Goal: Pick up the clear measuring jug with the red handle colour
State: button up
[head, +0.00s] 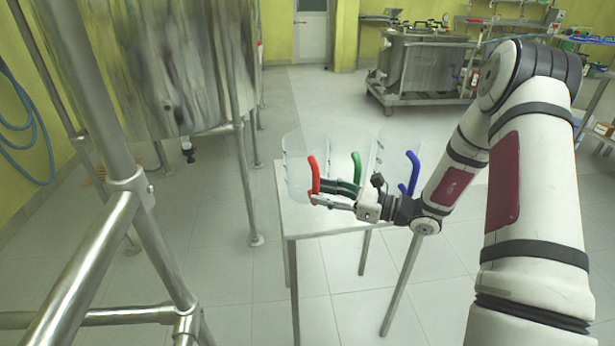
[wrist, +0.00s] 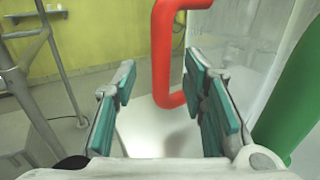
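The clear measuring jug (head: 295,168) with the red handle (head: 313,174) stands upright at the left end of a small white table. My gripper (head: 321,194) is low at the handle's side, its fingers pointing left. In the wrist view, the red handle (wrist: 165,50) shows between and beyond the two open, teal-padded fingers. Its lower bend is close to the right finger, which partly covers it. I cannot tell whether they touch. The fingers hold nothing. The jug's clear wall (wrist: 235,55) is faint behind them.
A green-handled jug (head: 357,168) stands close beside, and its green handle (wrist: 292,100) is near my right finger. A blue-handled jug (head: 411,172) stands farther right. The white table (head: 310,222) is small. A steel frame (head: 118,215) and tank stand at left.

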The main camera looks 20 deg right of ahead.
jog(key=shift+x, duration=1.3)
jog(key=shift+w, duration=0.1)
grip_shut()
jog(key=shift+r, duration=0.1)
